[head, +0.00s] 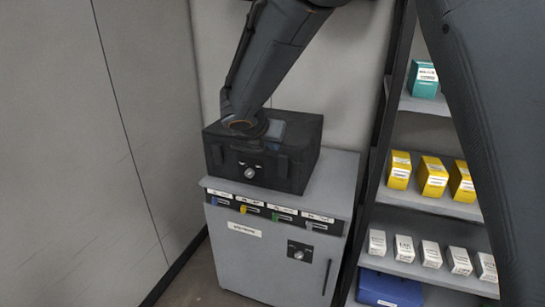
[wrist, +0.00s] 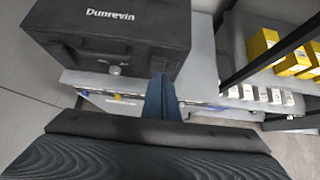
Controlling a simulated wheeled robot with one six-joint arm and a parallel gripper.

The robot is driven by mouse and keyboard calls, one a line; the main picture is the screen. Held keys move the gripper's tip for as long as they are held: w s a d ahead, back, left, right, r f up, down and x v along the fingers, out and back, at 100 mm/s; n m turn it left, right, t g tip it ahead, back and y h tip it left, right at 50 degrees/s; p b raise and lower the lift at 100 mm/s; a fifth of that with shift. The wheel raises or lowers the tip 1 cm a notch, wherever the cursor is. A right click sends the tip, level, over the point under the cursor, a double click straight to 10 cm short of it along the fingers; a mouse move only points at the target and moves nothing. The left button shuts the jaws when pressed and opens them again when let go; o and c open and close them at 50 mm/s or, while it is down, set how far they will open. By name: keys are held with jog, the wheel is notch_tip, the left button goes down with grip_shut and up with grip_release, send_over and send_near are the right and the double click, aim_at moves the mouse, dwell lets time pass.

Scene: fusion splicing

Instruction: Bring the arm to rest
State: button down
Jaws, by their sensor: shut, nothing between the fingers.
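My arm (head: 273,55) reaches down from the top of the head view, its wrist end in front of and over the black case. My gripper (wrist: 161,92) shows in the wrist view as blue fingers closed together, with nothing between them. The fingers appear over the front edge of the cabinet top, just in front of the black case (wrist: 110,35) marked "Dunrevin". In the head view the fingers are hidden or cannot be made out.
The black case (head: 295,172) sits closed on a grey cabinet (head: 262,262) with coloured tags and a round lock. A shelf rack (head: 432,203) with teal, yellow and white boxes and a blue bin (head: 390,289) stands at right. A bare wall panel (head: 70,150) is at left.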

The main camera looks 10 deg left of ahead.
jog(key=shift+s+r, duration=0.15)
jog(key=shift+r, duration=0.4)
jog(key=s+d+f+m+g, duration=0.35)
jog(key=s+d+m, duration=0.4)
jog(key=d, duration=0.25)
jog(key=s+d+f+m+g, duration=0.2)
jog(key=s+d+f+m, duration=0.3)
jog(key=d+m, duration=0.5)
jog(key=s+d+f+m+g+y, duration=0.1)
jog(key=s+d+m, duration=0.3)
jog(key=s+m, duration=0.4)
jog(key=s+d+f+m+g+y, duration=0.1)
jog(key=s+d+m, duration=0.3)
jog(key=s+m, duration=0.3)
jog(key=shift+s+f+m+g, duration=0.35)
jog(key=shift+s+f, duration=0.05)
jog(key=shift+d, duration=0.1)
